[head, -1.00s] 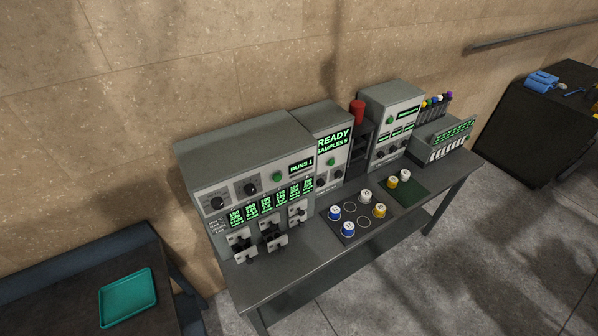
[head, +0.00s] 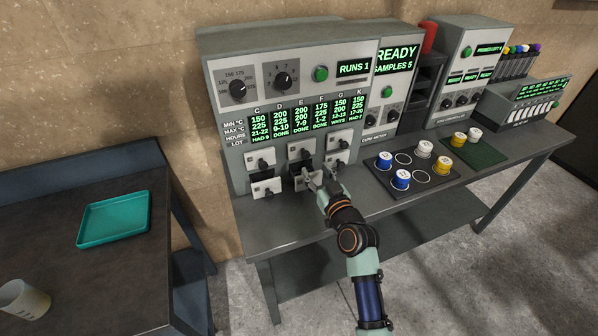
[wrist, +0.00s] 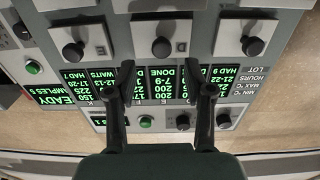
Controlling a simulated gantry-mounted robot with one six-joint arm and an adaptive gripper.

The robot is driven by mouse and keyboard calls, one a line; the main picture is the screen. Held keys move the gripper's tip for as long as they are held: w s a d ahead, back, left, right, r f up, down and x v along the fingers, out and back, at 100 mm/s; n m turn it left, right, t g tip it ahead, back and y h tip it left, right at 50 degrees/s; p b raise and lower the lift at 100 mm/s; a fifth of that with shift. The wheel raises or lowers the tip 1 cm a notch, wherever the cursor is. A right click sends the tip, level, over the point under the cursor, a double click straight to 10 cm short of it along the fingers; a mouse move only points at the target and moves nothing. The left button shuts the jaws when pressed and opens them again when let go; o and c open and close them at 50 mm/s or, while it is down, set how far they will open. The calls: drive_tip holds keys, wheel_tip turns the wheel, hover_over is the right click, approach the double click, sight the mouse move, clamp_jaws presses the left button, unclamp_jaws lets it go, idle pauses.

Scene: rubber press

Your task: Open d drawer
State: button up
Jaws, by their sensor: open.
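The grey cabinet (head: 222,118) has two rows of three white-fronted drawers with dark knobs, under a display headed C, D, E, F, G, K. Upper left drawer (head: 258,160) and lower left drawer (head: 266,188) appear in the head view.
A teal tray (head: 113,219) and a cup (head: 24,300) are on the dark table at left. Blue-, white- and yellow-capped containers stand on a dark mat (head: 430,181) right of my arm. The bench front below the left drawers is clear.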

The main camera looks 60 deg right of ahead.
sight(307, 157)
drive_tip(key=b+x, duration=0.2)
drive_tip(key=x, duration=0.6)
drive_tip(key=shift+a+r, duration=0.1)
clamp_jaws()
